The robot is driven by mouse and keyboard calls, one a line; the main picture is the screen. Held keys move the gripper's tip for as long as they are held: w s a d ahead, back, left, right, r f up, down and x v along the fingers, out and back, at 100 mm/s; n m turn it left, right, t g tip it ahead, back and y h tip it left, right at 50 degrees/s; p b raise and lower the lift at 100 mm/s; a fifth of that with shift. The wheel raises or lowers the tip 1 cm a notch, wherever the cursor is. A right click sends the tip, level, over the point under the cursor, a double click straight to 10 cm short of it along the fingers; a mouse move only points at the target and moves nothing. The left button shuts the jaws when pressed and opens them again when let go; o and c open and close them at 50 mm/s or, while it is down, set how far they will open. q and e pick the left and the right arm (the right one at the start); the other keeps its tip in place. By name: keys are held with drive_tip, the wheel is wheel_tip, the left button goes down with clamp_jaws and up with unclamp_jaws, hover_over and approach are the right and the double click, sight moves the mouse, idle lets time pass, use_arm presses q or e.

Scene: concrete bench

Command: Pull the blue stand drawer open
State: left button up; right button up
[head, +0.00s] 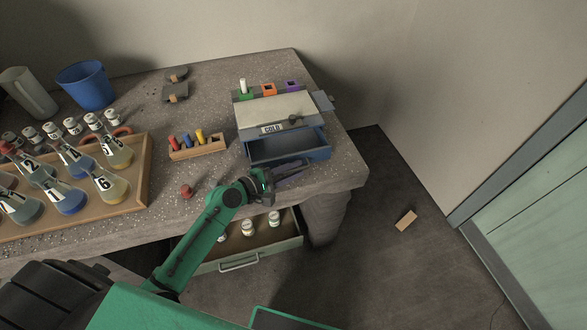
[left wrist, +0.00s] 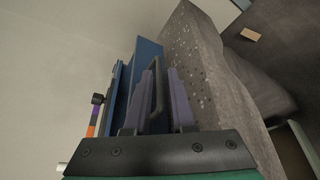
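The blue stand (head: 325,101) sits at the right end of the bench, with a pale sloping top and a "COLD" label. Its blue drawer (head: 303,154) stands out from the stand's front, and its inside shows from above. My left gripper (head: 293,171) is in front of the drawer. In the left wrist view, the two purple fingers (left wrist: 164,92) are apart, with the drawer's dark handle (left wrist: 157,70) between them. A gap shows between the handle and the right finger. Whether the left finger touches the handle is unclear. My right gripper is not in view.
A wooden rack with coloured pieces (head: 199,147) and a small red object (head: 187,191) are left of the stand. A wooden tray (head: 141,180) holds several flasks. Below the bench, a green drawer (head: 262,253) stands open with small jars.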

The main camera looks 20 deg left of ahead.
use_arm(q)
drive_tip(key=shift+s+a, duration=0.2)
drive_tip(key=shift+s, duration=0.05)
drive_tip(key=b+v, duration=0.2)
drive_tip(key=v, duration=1.2)
